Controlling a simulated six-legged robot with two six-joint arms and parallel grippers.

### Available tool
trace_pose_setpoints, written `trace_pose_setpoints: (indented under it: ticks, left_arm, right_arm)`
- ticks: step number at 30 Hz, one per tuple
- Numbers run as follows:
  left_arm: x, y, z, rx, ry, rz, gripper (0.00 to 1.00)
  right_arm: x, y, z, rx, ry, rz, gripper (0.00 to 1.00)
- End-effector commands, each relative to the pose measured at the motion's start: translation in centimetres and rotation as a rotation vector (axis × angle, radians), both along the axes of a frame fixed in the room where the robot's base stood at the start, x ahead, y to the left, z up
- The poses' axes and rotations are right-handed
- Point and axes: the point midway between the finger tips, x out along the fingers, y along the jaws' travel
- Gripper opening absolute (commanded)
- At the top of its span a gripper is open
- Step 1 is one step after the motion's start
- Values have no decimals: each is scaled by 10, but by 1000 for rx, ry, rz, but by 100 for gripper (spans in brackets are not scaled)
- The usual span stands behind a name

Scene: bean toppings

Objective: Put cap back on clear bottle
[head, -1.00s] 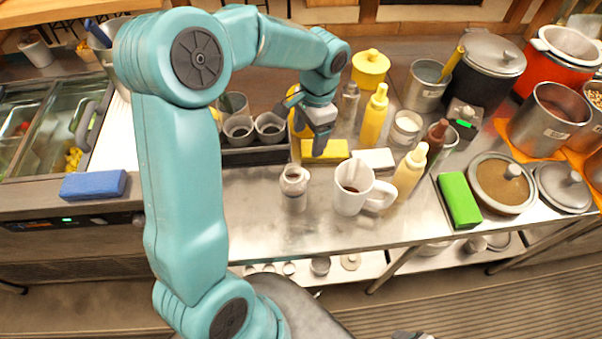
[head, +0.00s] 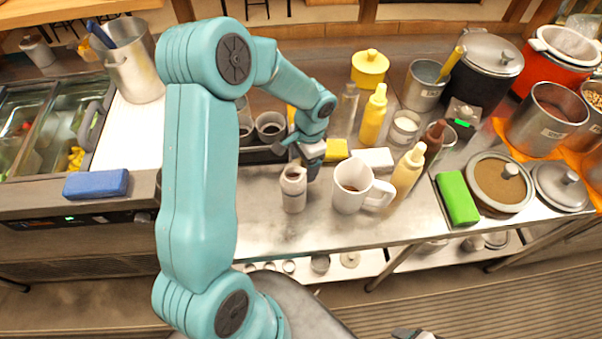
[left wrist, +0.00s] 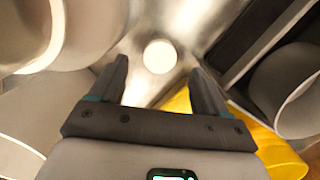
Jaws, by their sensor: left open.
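A small pale bottle with an open, uncapped neck (head: 293,188) stands upright on the steel counter, left of the white mug. My left gripper (head: 309,168) is just behind and right of its neck, pointing down. The left wrist view shows its two fingers (left wrist: 158,88) apart with nothing between them. A small white disc, which looks like the cap (left wrist: 158,57), lies on the counter just beyond the fingertips; the gripper hides that spot in the head view. Another clear bottle (head: 346,110) stands farther back. Part of what seems my right gripper (head: 410,333) shows at the bottom edge.
The white mug (head: 351,190) stands close on the right. A yellow sponge (head: 336,149) and a white block (head: 374,159) lie behind. A dark rack with cups (head: 262,154) is back left. Sauce bottles (head: 406,175) stand to the right. The front counter strip is clear.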

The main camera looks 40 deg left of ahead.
Motion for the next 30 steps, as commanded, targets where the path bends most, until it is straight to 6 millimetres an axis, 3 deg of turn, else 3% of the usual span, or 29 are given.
trace_pose_setpoints:
  ticks: [6, 18, 20, 24, 30]
  left_arm:
    - [-5, 1, -30, -1, 3, 0, 76]
    - [-4, 1, -35, 0, -1, 0, 76]
    - [-4, 1, -35, 0, 0, 0, 60]
    - [-4, 1, -35, 0, 0, 0, 17]
    - [-4, 1, -34, 0, 0, 0, 17]
  right_arm:
    - [0, 0, 4, 0, 0, 0, 59]
    - [0, 0, 4, 0, 0, 0, 59]
    - [0, 0, 4, 0, 0, 0, 59]
    - [0, 0, 4, 0, 0, 0, 59]
    - [0, 0, 4, 0, 0, 0, 59]
